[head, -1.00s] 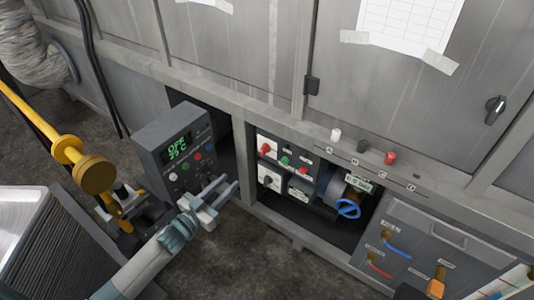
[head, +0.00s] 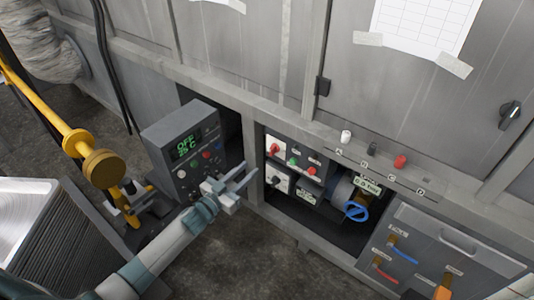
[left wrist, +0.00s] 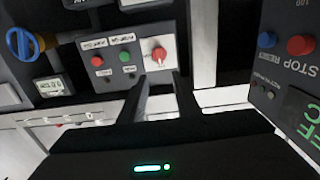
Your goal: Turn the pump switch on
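A white switch plate with a red rotary knob (head: 272,147) sits at the upper left of the panel in the open bay. The knob also shows in the left wrist view (left wrist: 159,54), just past the fingertips. I cannot read which label names the pump. My left gripper (head: 249,171) is in front of the bay's left post, apart from the knobs. In the left wrist view its fingers (left wrist: 160,78) are spread and empty. My right gripper does not show.
A grey control box (head: 180,140) with a green "OFF" display stands left of the bay, close to my left gripper. Green (head: 292,161) and red (head: 312,170) buttons sit beside the red knob. A yellow pipe (head: 50,113) stands at left.

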